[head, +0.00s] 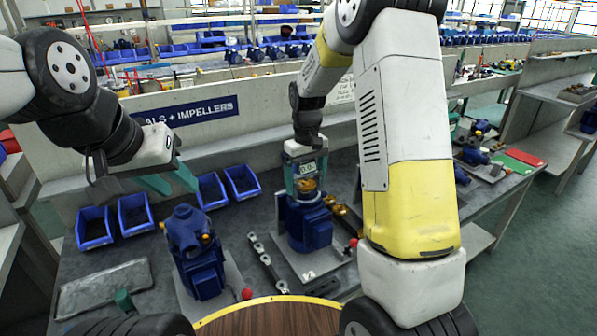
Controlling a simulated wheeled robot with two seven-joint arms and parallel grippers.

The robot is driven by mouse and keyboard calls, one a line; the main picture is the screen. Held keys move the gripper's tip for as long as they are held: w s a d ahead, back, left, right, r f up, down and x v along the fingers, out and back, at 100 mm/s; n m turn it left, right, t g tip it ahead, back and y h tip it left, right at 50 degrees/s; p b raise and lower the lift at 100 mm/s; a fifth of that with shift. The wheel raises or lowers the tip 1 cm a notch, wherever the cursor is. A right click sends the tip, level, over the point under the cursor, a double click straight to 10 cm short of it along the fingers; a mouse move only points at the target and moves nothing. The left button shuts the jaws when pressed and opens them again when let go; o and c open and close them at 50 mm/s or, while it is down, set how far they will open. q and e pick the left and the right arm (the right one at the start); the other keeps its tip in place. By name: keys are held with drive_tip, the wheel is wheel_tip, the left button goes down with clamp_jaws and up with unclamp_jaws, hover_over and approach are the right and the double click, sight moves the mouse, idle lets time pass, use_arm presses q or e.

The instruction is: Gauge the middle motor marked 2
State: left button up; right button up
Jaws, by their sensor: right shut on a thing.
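The middle blue motor (308,228) stands upright on a grey base plate with a small white mark that seems to read 2. My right gripper (306,178) points down directly above it, shut on a gauge (308,169) with a lit greenish display; its last digits are too small to read. A brass-coloured part (307,187) shows under the display, at the motor's top; I cannot tell whether the gauge touches it. My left gripper (168,182) is empty, with its teal fingers apart, over the back left of the bench.
Another blue motor with a pump top (195,250) stands to the left on its own plate. Blue bins (135,213) line the bench's back left. A grey tray (105,288) lies front left. Metal link bars (265,262) lie between the motors. My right arm hides the bench's right part.

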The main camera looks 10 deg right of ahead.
idle(0.4)
drive_tip(key=o, duration=1.6)
drive_tip(key=shift+r, duration=4.45)
